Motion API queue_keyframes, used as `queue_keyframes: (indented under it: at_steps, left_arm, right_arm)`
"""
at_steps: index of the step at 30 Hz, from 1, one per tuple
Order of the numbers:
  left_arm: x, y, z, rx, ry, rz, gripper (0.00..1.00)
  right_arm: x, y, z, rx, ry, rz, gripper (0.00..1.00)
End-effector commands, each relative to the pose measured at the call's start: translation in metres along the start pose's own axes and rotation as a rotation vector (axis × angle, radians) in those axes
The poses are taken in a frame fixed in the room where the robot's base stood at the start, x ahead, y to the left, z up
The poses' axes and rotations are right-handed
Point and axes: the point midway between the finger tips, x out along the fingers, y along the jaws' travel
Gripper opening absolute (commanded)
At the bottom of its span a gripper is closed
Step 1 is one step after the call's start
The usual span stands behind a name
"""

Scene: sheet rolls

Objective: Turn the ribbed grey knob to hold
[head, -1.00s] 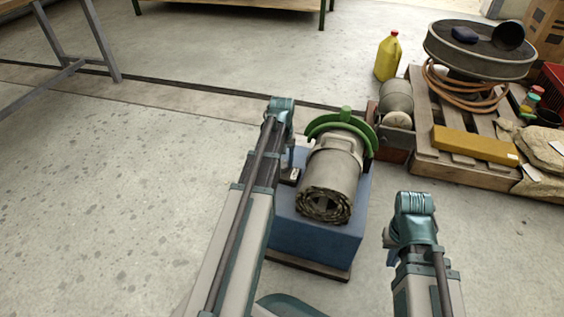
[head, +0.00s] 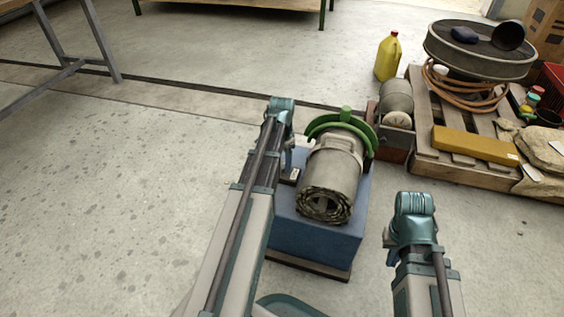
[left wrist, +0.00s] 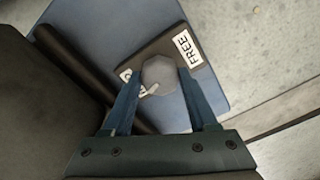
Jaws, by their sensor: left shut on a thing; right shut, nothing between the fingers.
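A second label (left wrist: 125,75) at the left is mostly hidden by a finger. My left gripper (left wrist: 160,84) is shut on the knob, one finger on each side. My right gripper (head: 391,255) is shut and empty, right of the base.
A pallet (head: 425,165) with a drum (head: 480,55), orange hose and a yellow box stands at the right. A yellow jug (head: 387,58) is behind.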

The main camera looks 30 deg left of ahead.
Motion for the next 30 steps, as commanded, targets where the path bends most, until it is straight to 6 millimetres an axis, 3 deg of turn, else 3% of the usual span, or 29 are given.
queue_keyframes:
  at_steps: [13,30]
  left_arm:
    - [0.0001,0.0001,0.0000,0.246,0.000,0.000,0.03]
    - [0.0001,0.0001,0.0000,0.298,0.000,0.000,0.03]
  right_arm:
    - [0.0001,0.0000,0.0000,0.000,0.000,0.000,0.00]
    - [0.0001,0.0000,0.0000,0.000,0.000,0.000,0.00]
